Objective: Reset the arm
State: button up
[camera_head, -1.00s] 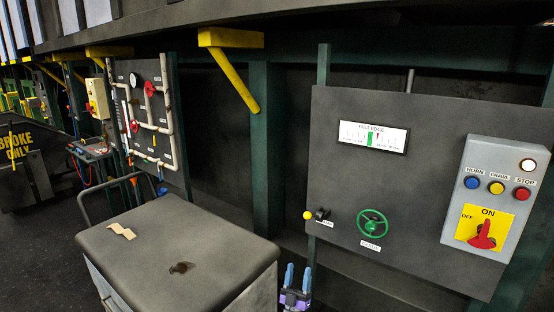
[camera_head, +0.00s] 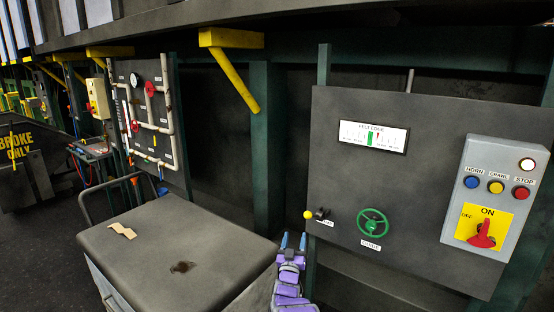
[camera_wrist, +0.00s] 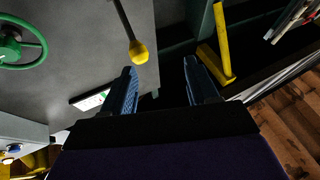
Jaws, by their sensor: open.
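My gripper (camera_head: 293,242) is purple with blue fingers. In the head view it stands between the grey cart and the control panel, below the yellow knob. In the wrist view my gripper (camera_wrist: 160,88) has its two fingers apart with nothing between them. The yellow knob (camera_wrist: 139,53) on a dark rod is near the left finger in that view, apart from it as far as I can tell. The green handwheel (camera_wrist: 14,45) is at the left edge there.
The panel (camera_head: 420,150) carries a felt edge gauge (camera_head: 373,134), a green guide wheel (camera_head: 372,223) and a grey switch box (camera_head: 495,205). A cart (camera_head: 160,240) with a flat top stands at the left. A yellow brace (camera_head: 235,80) hangs above.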

jog(key=s+a+r+g+y, duration=0.2)
jog(key=a+r+g+y, duration=0.1)
jog(key=r+g+y, duration=0.25)
jog(key=s+r+n+g+y, duration=0.1)
jog(key=s+r+g, duration=0.15)
jog(key=s, duration=0.45)
jog(key=s+r+n+g+y, duration=0.1)
jog(key=s+r+g, duration=0.15)
jog(key=s, duration=0.55)
jog(key=s+d+g+h, duration=0.1)
jog(key=s+d+g, duration=0.2)
jog(key=s, duration=1.4)
jog(key=s+d+g+h, duration=0.1)
jog(key=s+d+g, duration=0.3)
jog(key=s, duration=1.4)
jog(key=s+d+m+g+h, duration=0.1)
jog(key=s+d+g, duration=0.2)
jog(key=s, duration=1.5)
jog(key=g, duration=0.3)
jog(key=shift+d+f, duration=0.2)
jog(key=shift+d, duration=0.1)
